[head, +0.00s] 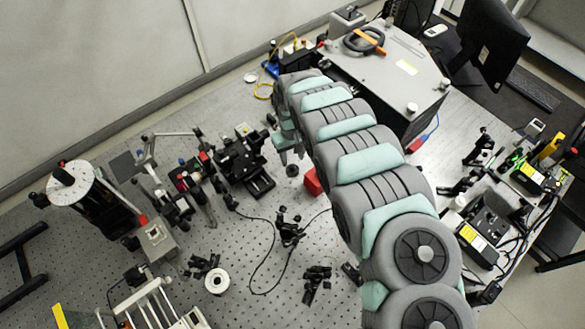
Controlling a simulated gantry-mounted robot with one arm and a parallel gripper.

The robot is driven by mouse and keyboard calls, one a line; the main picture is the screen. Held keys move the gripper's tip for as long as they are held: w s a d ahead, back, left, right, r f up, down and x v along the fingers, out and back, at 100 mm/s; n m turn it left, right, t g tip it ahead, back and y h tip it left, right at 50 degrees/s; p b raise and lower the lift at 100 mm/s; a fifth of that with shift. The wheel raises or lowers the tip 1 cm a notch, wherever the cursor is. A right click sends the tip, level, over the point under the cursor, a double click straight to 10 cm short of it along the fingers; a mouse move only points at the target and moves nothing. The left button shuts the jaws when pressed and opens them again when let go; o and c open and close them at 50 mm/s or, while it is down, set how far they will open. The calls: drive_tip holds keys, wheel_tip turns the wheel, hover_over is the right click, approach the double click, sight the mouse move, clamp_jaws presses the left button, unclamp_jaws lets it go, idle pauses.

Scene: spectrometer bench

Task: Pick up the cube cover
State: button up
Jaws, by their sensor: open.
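My gripper (291,154) is at the far end of my arm, over the perforated bench near its middle. It is open, with its fingers pointing down, and no object is visible between them. A small red block (312,182) lies just below and to the right of the gripper in the picture, partly hidden by my arm. A small dark round piece (292,170) is on the bench just below the fingers. I cannot tell for sure which of these, if either, is the cube cover.
A black optical mount (240,165) stands left of the gripper. A large grey box (385,75) stands behind my arm at the back right. Small black posts (289,228) and a white ring (216,281) are in front. Bare bench (240,255) lies between them.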

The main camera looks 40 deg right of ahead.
sight(292, 166)
drive_tip(key=shift+w+f, duration=0.1)
drive_tip(key=shift+f, duration=2.3)
drive_tip(key=shift+d, duration=0.1)
clamp_jaws()
